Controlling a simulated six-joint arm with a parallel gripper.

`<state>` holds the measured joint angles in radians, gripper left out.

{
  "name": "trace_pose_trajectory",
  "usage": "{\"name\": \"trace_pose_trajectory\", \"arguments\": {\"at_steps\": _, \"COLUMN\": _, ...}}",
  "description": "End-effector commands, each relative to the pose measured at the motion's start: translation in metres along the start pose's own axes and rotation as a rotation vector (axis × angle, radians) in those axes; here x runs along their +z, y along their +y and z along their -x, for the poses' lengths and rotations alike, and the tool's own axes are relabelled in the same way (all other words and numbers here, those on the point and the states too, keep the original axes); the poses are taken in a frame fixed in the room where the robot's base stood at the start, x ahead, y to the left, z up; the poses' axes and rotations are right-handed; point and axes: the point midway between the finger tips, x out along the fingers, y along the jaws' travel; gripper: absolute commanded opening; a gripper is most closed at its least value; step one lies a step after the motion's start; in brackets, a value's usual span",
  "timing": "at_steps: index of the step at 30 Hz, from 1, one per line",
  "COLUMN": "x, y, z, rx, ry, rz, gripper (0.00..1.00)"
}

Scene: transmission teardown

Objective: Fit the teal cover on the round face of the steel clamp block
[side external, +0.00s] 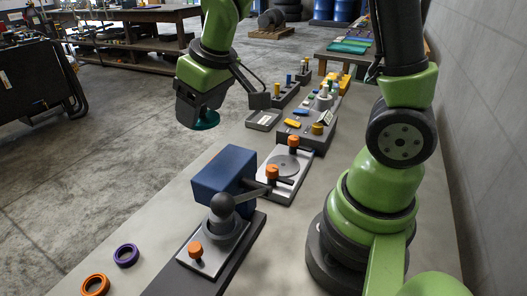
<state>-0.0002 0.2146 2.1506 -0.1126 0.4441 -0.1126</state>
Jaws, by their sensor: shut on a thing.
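The teal cover (207,121) hangs in my gripper (200,113), high at the left of the bench. My gripper is shut on it, and its jaws hide much of the cover. A pale metal plate with a round grey disc (287,164) and two orange knobs lies on the bench, lower and to the right of my gripper. This looks like the steel clamp block with its round face. The cover is well apart from it.
A blue block (222,176) and a ball-ended lever (222,205) stand in front of the disc plate. A purple ring (125,255) and an orange ring (95,285) lie at the front left. Behind the plate are a grey tray (264,121) and several coloured parts.

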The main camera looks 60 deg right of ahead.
Motion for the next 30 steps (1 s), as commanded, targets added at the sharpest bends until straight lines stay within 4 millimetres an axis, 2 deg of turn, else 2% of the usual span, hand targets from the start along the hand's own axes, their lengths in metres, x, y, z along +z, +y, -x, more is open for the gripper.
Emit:
{"name": "trace_pose_trajectory", "arguments": {"at_steps": 4, "x": 0.004, "y": 0.013, "z": -0.007, "rx": 0.019, "ry": -0.004, "rz": -0.028, "gripper": 0.39}}
{"name": "trace_pose_trajectory", "arguments": {"at_steps": 8, "x": 0.021, "y": 0.048, "z": -0.027, "rx": 0.069, "ry": -0.013, "rz": -0.11, "gripper": 0.39}}
{"name": "trace_pose_trajectory", "arguments": {"at_steps": 12, "x": 0.055, "y": 0.097, "z": -0.05, "rx": 0.131, "ry": -0.02, "rz": -0.238, "gripper": 0.39}}
{"name": "trace_pose_trajectory", "arguments": {"at_steps": 15, "x": 0.083, "y": 0.123, "z": -0.061, "rx": 0.162, "ry": -0.021, "rz": -0.327, "gripper": 0.39}}
{"name": "trace_pose_trajectory", "arguments": {"at_steps": 18, "x": 0.107, "y": 0.14, "z": -0.067, "rx": 0.182, "ry": -0.017, "rz": -0.399, "gripper": 0.39}}
{"name": "trace_pose_trajectory", "arguments": {"at_steps": 23, "x": 0.131, "y": 0.152, "z": -0.071, "rx": 0.195, "ry": -0.007, "rz": -0.47, "gripper": 0.39}}
{"name": "trace_pose_trajectory", "arguments": {"at_steps": 30, "x": 0.139, "y": 0.155, "z": -0.081, "rx": 0.196, "ry": -0.003, "rz": -0.487, "gripper": 0.39}}
